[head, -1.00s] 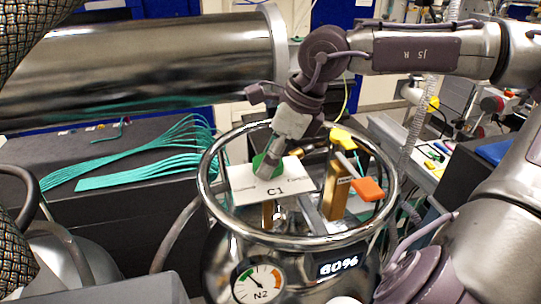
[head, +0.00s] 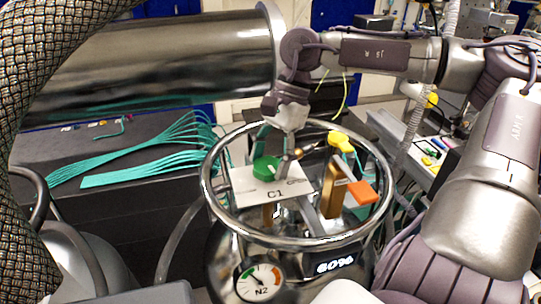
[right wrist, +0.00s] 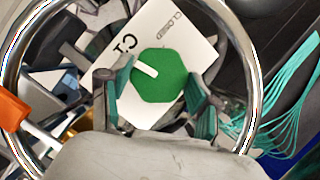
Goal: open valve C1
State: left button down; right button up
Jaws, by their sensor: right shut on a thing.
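The valve C1 knob is a green, many-sided knob (right wrist: 160,75) with a white pointer line, above a white plate marked C1 (right wrist: 125,42). In the right wrist view the pointer aims left and slightly up, toward the C1 lettering. CLOSED is readable along the plate's upper edge. The knob also shows in the head view (head: 265,168), inside the vessel's top ring. My right gripper (right wrist: 155,100) is shut on the knob, one finger on each side. It comes down from above in the head view (head: 275,150). My left gripper is out of view.
A shiny metal ring (head: 212,205) surrounds the valves on the steel vessel, which has an N2 gauge (head: 258,283) and a 60% display (head: 335,262). An orange handle (head: 362,192) and a yellow part (head: 341,141) stand right of the plate. A large steel cylinder (head: 150,65) lies behind.

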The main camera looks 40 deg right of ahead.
jog(key=n+b, duration=0.1)
jog(key=n, duration=0.1)
jog(key=n+g, duration=0.1)
jog(key=n, duration=0.1)
jog(key=shift+w+f+n+g+h+b, duration=0.15)
jog(key=shift+n+g+h+b, duration=0.15)
jog(key=shift+b, duration=0.05)
jog(key=n+g+b, duration=0.1)
jog(key=n, duration=0.3)
jog(key=shift+a+h, duration=0.1)
jog(key=shift+h, duration=0.3)
jog(key=shift+n+g, duration=0.3)
jog(key=o, duration=1.2)
jog(key=shift+c, duration=0.2)
